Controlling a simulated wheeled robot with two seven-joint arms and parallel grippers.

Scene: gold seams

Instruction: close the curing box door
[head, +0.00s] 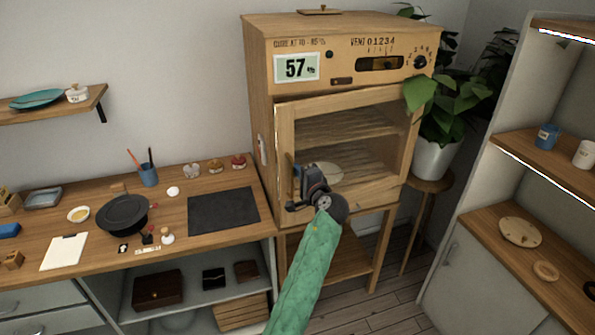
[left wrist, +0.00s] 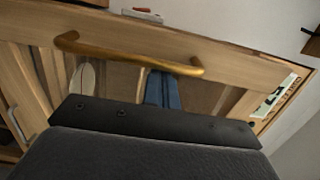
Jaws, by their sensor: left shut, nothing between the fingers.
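The curing box (head: 262,70) is a wooden cabinet with a "57" display. Its wood-framed glass door (head: 350,101) stands close to the front; I cannot tell whether a narrow gap is left. Shelves and a pale round piece show through the glass. My left gripper (head: 299,178) is shut and empty at the door's lower left, beside the handle (head: 290,167), partly covering it. The left wrist view shows the brass handle (left wrist: 130,52) across the door frame (left wrist: 215,52), just beyond the dark gripper body. Contact cannot be told. My right gripper is out of view.
A workbench (head: 225,170) with a black mat (head: 222,211), a dark bowl (head: 122,214) and small items stands left of the box. A potted plant (head: 437,158) on a stool is close on the right, its leaves near the door. A shelf unit (head: 480,235) stands farther right.

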